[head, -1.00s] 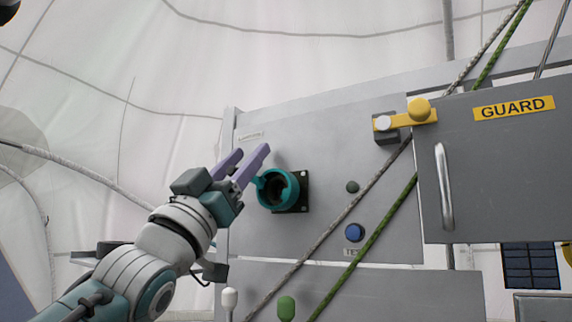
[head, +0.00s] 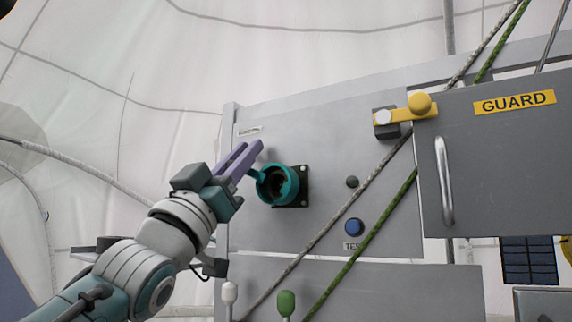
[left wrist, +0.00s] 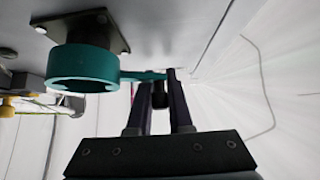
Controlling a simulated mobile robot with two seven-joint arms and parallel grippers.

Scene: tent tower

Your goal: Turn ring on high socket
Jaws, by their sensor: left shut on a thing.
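The teal ring (head: 264,190) sits around the socket on its dark square plate (head: 304,187), on the grey panel's upper left. In the left wrist view the ring (left wrist: 83,67) is at upper left, and its thin teal lever reaches right to the fingertips. My left gripper (head: 250,151) is at the ring's upper left, with its purple fingers shut on the lever. In the left wrist view the fingers (left wrist: 160,82) stand close together, with the lever's end partly hidden between them. My right gripper is not in view.
A blue button (head: 354,227) and a small dark knob (head: 352,182) are right of the ring. A yellow latch (head: 405,117) and a grey GUARD door (head: 490,170) with a handle stand further right. Ropes (head: 345,212) cross the panel diagonally. Open space lies left of the panel.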

